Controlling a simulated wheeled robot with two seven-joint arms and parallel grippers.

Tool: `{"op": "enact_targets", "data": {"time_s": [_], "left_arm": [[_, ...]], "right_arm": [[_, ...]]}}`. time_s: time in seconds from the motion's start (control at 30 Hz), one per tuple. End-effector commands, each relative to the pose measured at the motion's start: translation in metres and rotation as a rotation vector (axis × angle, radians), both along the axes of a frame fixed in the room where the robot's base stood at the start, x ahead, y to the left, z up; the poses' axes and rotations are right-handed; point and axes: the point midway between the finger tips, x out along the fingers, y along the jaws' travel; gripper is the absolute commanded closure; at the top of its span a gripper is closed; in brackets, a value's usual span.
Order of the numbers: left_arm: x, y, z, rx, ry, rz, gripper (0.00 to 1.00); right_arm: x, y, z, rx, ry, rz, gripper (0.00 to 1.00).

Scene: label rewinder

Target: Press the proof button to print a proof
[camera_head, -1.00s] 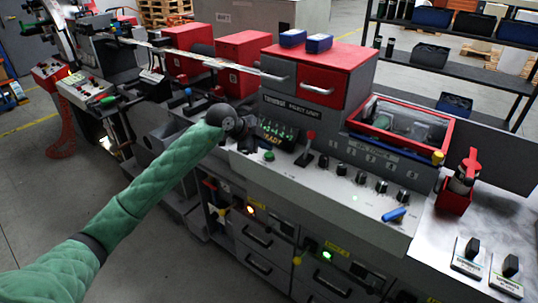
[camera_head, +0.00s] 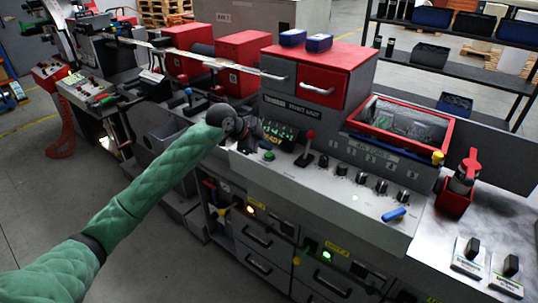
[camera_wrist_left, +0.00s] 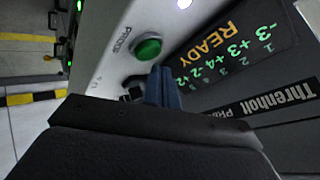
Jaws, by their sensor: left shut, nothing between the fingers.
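The green proof button (camera_head: 270,156) sits on the sloped grey panel of the machine, just below the small display (camera_head: 276,135) that reads READY. In the left wrist view the green button (camera_wrist_left: 147,48) has the word PROOF printed beside it. My left gripper (camera_head: 247,147) is shut and empty, at the left of the display. In the left wrist view its blue-grey fingertips (camera_wrist_left: 163,88) are close to the button, but I cannot tell whether they touch anything. My right gripper is not in view.
A red-topped lever (camera_head: 309,140) and several black knobs (camera_head: 361,178) line the panel to the right of the button. A blue handle (camera_head: 394,214) lies further right. Red boxes (camera_head: 243,58) stand behind, and floor is free at the lower left.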

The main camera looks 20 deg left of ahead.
Motion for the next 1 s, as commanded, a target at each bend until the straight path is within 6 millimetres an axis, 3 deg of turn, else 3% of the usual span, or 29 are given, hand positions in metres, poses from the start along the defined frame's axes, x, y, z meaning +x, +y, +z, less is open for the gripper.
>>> {"op": "enact_targets", "data": {"time_s": [1.0], "left_arm": [[-0.0004,-0.0002,-0.0113,0.000,0.000,0.000,1.00]], "right_arm": [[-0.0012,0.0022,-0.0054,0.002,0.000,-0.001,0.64]]}}
